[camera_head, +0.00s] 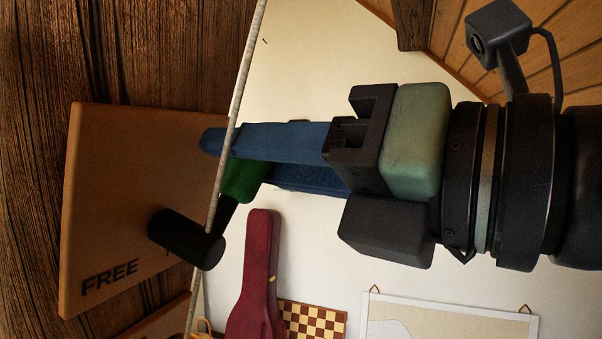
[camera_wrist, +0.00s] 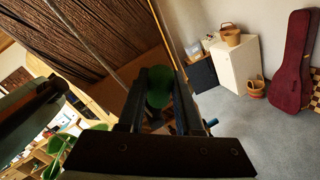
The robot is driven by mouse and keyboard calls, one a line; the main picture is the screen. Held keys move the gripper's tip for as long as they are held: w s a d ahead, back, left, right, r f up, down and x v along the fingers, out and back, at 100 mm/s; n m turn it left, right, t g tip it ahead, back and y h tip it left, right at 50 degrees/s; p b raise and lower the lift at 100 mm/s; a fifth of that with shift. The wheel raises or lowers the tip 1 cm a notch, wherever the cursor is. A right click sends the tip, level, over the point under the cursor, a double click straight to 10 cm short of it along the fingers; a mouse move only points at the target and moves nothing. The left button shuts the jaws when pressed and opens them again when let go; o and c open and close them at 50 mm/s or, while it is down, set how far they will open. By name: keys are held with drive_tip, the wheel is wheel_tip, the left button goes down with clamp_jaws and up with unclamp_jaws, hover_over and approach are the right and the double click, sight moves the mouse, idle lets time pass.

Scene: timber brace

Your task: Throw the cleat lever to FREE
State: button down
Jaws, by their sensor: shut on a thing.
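The cleat lever has a green grip (camera_head: 240,181) on a short black arm that runs to a thick black pivot (camera_head: 186,239). The pivot stands out from a tan wooden board (camera_head: 112,190). The word FREE (camera_head: 110,276) is printed at the board's lower left, below the pivot; the grip is up and right of it. My gripper (camera_head: 236,163) has blue fingers and is shut on the green grip. In the wrist view the green grip (camera_wrist: 158,88) sits between the two dark fingers. Part of the grip is hidden by the upper finger.
A pale rope (camera_head: 236,95) runs steeply down past the fingertips, in front of the board's right edge. Dark rough timber (camera_head: 40,60) stands behind the board. A red instrument case (camera_head: 258,280), a chessboard (camera_head: 313,322) and a framed sheet (camera_head: 450,318) are farther back.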

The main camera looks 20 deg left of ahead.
drive_tip(key=s+n+t+b, duration=0.2)
drive_tip(key=b, duration=0.3)
drive_tip(key=shift+s+n+y, duration=0.2)
drive_tip(key=shift+n+y, duration=0.2)
drive_tip(key=s+n+t+b, duration=0.1)
drive_tip(key=n+b, duration=0.1)
drive_tip(key=b, duration=0.2)
drive_tip(key=shift+s+y, duration=0.25)
drive_tip(key=shift+y, duration=0.05)
drive_tip(key=s+n+b, duration=0.1)
drive_tip(key=b, duration=0.1)
drive_tip(key=n+y+b, duration=0.1)
drive_tip(key=n+b, duration=0.1)
drive_tip(key=shift+s+f+t, duration=0.2)
drive_tip(key=shift+s+t, duration=0.2)
drive_tip(key=shift+s+a+f+n+y+b, duration=0.15)
drive_tip(key=shift+s+n+b, duration=0.2)
drive_tip(key=shift+n+b, duration=0.35)
drive_tip(key=shift+s+a+r+n+y+b, duration=0.15)
drive_tip(key=shift+s+n+b, duration=0.15)
drive_tip(key=shift+n+b, duration=0.4)
drive_tip(key=shift+d, duration=0.1)
drive_tip(key=shift+f, duration=0.1)
drive_tip(key=c, duration=0.9)
unclamp_jaws()
drive_tip(key=shift+o, duration=0.2)
